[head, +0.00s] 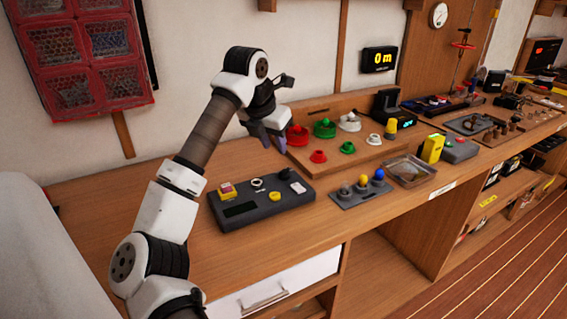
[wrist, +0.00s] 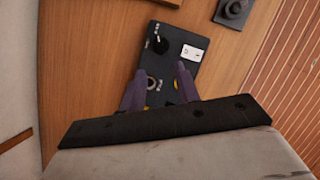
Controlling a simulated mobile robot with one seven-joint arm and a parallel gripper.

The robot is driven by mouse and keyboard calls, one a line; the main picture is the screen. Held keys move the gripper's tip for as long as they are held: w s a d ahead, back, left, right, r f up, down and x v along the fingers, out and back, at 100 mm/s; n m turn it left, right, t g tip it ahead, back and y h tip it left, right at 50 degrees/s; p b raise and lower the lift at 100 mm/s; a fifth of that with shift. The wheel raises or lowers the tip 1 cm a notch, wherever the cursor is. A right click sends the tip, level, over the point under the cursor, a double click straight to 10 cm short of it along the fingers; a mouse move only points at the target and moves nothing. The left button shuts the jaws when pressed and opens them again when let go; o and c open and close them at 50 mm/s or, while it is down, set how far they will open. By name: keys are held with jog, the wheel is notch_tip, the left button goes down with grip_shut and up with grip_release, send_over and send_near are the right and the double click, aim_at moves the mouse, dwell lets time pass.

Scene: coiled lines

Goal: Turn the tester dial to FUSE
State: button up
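A dark grey box that looks like the tester (head: 240,209) lies on the bench below my gripper. It carries a red-and-yellow switch, a pale ring, a yellow knob (head: 274,197), a black dial (head: 284,174) and a white label (head: 298,187). The box also shows in the wrist view (wrist: 178,35), with the black dial (wrist: 160,45) beyond the fingertips and the white label to its right. No FUSE mark can be read. My gripper (head: 265,137) is open and empty, above the box and apart from it. In the wrist view its purple fingers (wrist: 160,82) stand apart over the box's near part.
A wooden board (head: 330,158) with red, green and white knobs stands behind the box. A plate with grey, yellow and blue knobs (head: 362,191) and a shallow tray (head: 410,171) lie to the right. Bare bench lies to the left and front.

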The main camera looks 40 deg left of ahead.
aim_at(284, 170)
jog(key=p+x, duration=0.1)
jog(key=x, duration=0.9)
jog(key=shift+w+r+p, duration=0.1)
jog(key=shift+p, duration=0.2)
jog(key=shift+c, duration=0.3)
grip_shut()
